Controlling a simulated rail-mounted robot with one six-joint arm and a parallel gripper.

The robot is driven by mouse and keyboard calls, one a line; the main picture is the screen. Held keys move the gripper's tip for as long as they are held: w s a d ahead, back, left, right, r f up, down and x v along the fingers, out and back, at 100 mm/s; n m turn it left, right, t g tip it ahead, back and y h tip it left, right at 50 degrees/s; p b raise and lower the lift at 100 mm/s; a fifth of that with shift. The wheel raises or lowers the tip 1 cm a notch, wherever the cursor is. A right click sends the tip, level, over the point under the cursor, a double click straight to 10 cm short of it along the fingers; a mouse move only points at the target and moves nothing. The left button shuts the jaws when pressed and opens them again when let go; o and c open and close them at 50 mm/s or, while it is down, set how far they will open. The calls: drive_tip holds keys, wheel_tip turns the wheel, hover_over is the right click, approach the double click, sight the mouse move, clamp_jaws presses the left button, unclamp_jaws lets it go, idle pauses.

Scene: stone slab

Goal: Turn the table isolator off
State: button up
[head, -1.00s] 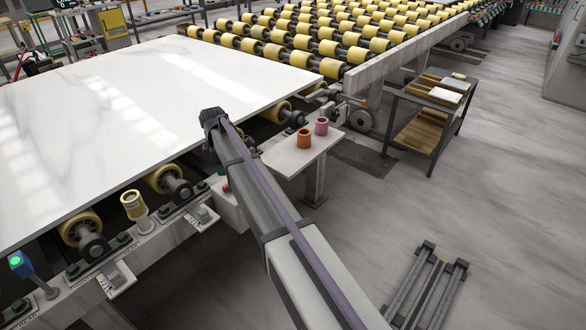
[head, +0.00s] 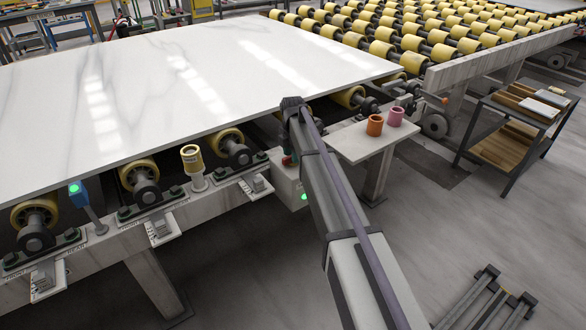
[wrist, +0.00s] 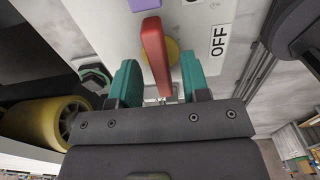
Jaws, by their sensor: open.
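The table isolator is a pale box (head: 286,184) on the side of the table frame, partly hidden behind my arm in the head view. In the wrist view its red handle (wrist: 156,55) stands nearly upright in the picture, in front of a yellow disc (wrist: 172,52). An OFF label (wrist: 219,41) lies to the right of the handle, and another label is cut off at the top. My gripper (wrist: 158,75) is open, with one green finger on each side of the handle's lower end. I cannot tell whether either finger touches it.
A purple part (wrist: 145,4) sits above the handle. A yellow roller (wrist: 45,122) is close on the left. The white slab (head: 190,80) overhangs the rollers. A small shelf (head: 362,143) holds an orange cup (head: 375,125) and a pink cup (head: 396,117).

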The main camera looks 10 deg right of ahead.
drive_tip(key=shift+f, duration=0.6)
drive_tip(key=shift+r, duration=0.15)
clamp_jaws()
